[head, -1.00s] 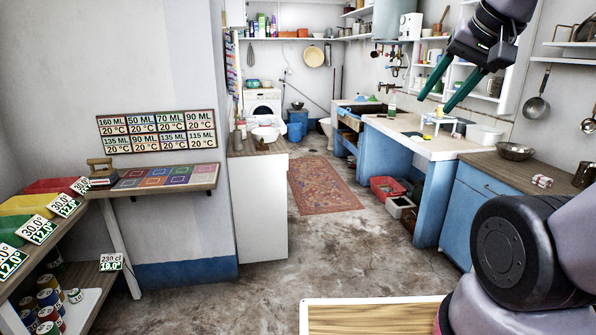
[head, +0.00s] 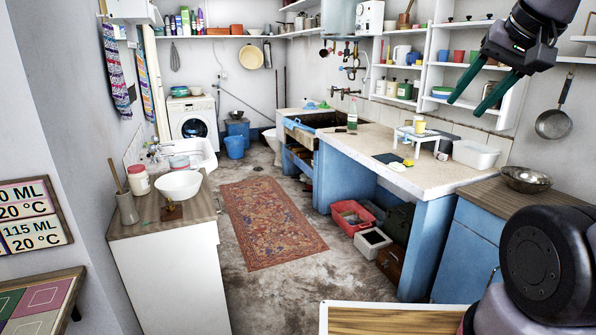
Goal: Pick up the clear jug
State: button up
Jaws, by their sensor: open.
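I cannot make out a clear jug for certain in the head view. My gripper (head: 464,107) is raised at the upper right, with two green fingers apart and nothing between them. It hangs in front of the wall shelves, above the long pale counter (head: 440,178) as seen in the picture. A greenish see-through bottle (head: 352,115) stands upright on the counter near the dark sink (head: 318,118); its exact kind is too small to tell.
A white low stand (head: 420,140), a white tub (head: 476,155) and a metal bowl (head: 526,179) are on the right-hand worktops. A side counter (head: 150,215) stands at left with a white bowl (head: 179,185). The rug (head: 270,220) and floor between are open; a red crate (head: 352,217) sits below the counter.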

aim_at(180, 163)
jog(key=i, duration=0.55)
jog(key=i+l+u, duration=0.15)
jog(key=i, duration=0.4)
jog(key=i+u, duration=0.45)
jog(key=i+l+u, duration=0.1)
jog(key=u, duration=0.35)
jog(key=i+l+u, duration=0.25)
jog(key=i+u, duration=0.2)
jog(key=i+l+u, duration=0.45)
jog(key=u, duration=0.2)
jog(key=i, duration=0.05)
